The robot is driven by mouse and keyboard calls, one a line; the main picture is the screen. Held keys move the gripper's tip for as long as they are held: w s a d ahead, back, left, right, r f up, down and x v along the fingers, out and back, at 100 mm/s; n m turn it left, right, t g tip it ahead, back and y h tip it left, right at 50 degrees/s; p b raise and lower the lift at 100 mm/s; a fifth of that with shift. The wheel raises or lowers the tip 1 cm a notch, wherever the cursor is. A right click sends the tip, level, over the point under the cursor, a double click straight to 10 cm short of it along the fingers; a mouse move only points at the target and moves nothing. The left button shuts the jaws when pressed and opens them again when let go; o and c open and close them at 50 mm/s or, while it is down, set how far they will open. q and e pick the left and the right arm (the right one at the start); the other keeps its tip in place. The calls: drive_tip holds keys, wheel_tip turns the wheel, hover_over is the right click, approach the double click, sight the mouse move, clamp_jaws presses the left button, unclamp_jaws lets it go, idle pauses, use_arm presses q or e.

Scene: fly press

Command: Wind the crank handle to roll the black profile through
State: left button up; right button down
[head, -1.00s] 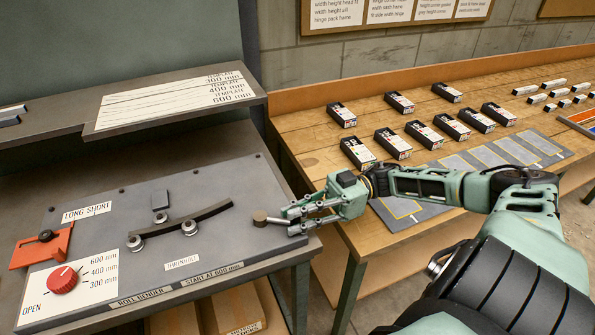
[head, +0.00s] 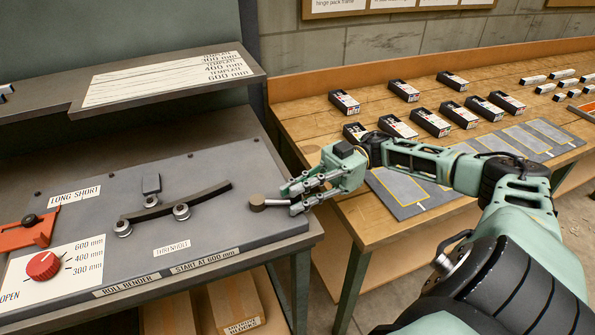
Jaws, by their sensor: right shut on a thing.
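The black profile (head: 207,197) is a dark, slightly curved strip on the grey roll bender (head: 110,262). It lies across the two lower rollers (head: 181,211), with the pressing block (head: 151,185) behind it. The crank (head: 257,202) is at the panel's right side, a dark round hub with a light handle pointing right. My right gripper (head: 290,200) comes from the right and is shut on the crank handle. Its fingers partly hide the handle's end. My left gripper is not in view.
A red dial (head: 43,265) and an orange stop (head: 30,231) are at the panel's left. A shelf with a template sheet (head: 168,78) stands behind. The wooden bench (head: 318,128) at the right holds several black boxes and a grey mat (head: 398,200).

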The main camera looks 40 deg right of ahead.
drive_tip(key=c, duration=1.6)
unclamp_jaws()
drive_tip(key=shift+w+a, duration=0.1)
drive_tip(key=shift+a, duration=0.05)
drive_tip(key=d, duration=0.8)
drive_tip(key=s+d, duration=0.1)
drive_tip(key=d, duration=0.3)
drive_tip(key=shift+s, duration=0.1)
